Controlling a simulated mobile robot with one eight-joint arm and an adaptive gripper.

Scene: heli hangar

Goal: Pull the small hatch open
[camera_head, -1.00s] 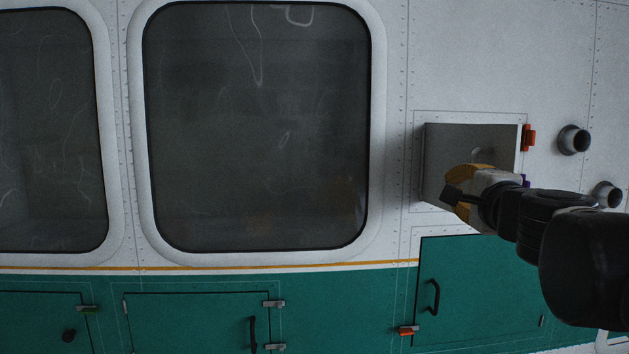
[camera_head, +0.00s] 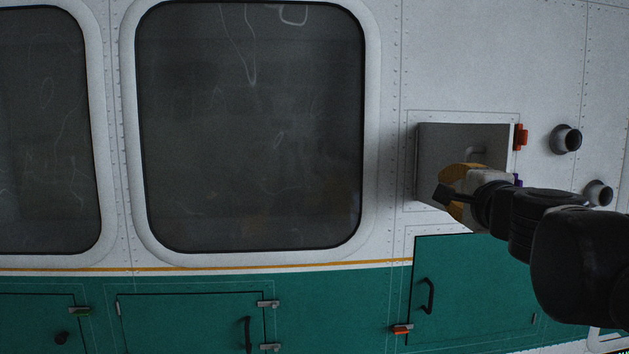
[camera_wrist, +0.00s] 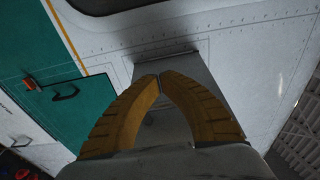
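The small hatch (camera_head: 445,140) is a grey square panel in the white wall, right of the big window. It looks darker than the wall around it, and a dark line runs along its left edge; it seems to stand ajar, but how far is hard to tell. Its small handle (camera_head: 477,151) shows just above my gripper (camera_head: 456,180). In the wrist view my yellow fingers (camera_wrist: 159,77) meet at their tips in front of the hatch (camera_wrist: 185,70). A small shape, perhaps the handle, shows between them; I see no clear grip on it.
An orange latch (camera_head: 520,137) sits at the hatch's right edge; a purple one (camera_head: 517,180) is partly hidden behind my arm. Two round pipe ends (camera_head: 566,139) stick out farther right. A green door (camera_head: 470,275) with a black handle is below. The window (camera_head: 250,125) is left.

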